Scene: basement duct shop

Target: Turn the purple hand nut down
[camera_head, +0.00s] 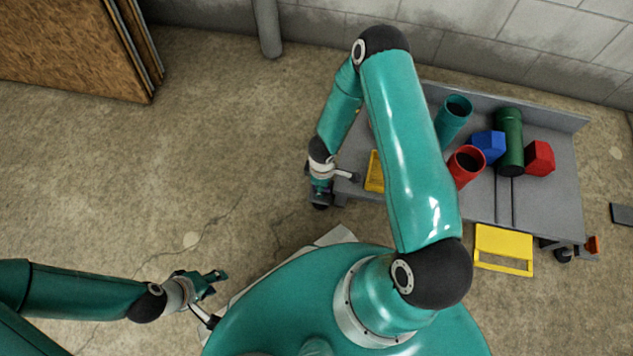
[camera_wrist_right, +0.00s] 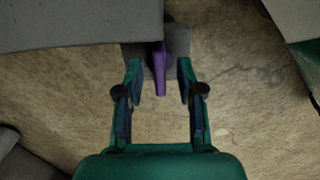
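The purple hand nut (camera_wrist_right: 160,72) shows in the right wrist view as a narrow upright purple piece against a dark grey block (camera_wrist_right: 178,45). My right gripper (camera_wrist_right: 160,75) is open, with one fingertip on each side of the purple piece and a gap on both sides. In the head view my right gripper (camera_head: 321,195) hangs by the left end of the grey bench; I cannot make out the nut there. My left gripper (camera_head: 212,283) is open and empty over the bare floor at the lower left.
The grey bench (camera_head: 545,200) holds a teal pipe (camera_head: 453,120), a red pipe (camera_head: 465,167), a green pipe (camera_head: 509,140), a blue block (camera_head: 489,145), a red block (camera_head: 540,158) and a yellow tray (camera_head: 374,172). A yellow piece (camera_head: 503,247) is at its front.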

